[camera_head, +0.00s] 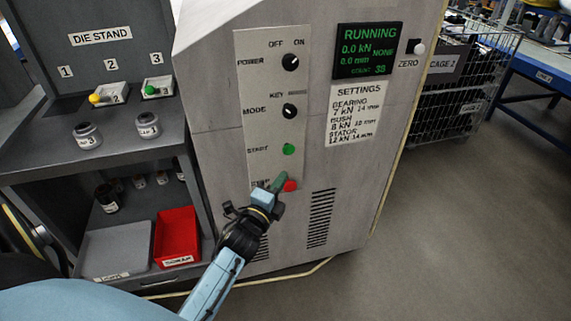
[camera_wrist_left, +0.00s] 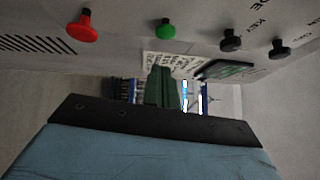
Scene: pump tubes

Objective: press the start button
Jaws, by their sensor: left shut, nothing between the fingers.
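The green start button (camera_head: 289,149) is on the light panel of the grey machine, beside the word START. The red stop button (camera_head: 290,186) is below it. My left gripper (camera_head: 279,181) is shut and empty, with its green fingers in front of the panel just below the start button, partly over the STOP label. A gap shows between fingertips and button. The red button (camera_wrist_left: 83,25) is to the left there. My right gripper is not in view.
The power knob (camera_head: 290,62) and mode knob (camera_head: 289,111) are above the start button. The display (camera_head: 367,50) reads RUNNING. A die stand (camera_head: 100,95) with small dies, a red bin (camera_head: 175,238) and a grey tray (camera_head: 116,250) are at the left. Floor at right is clear.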

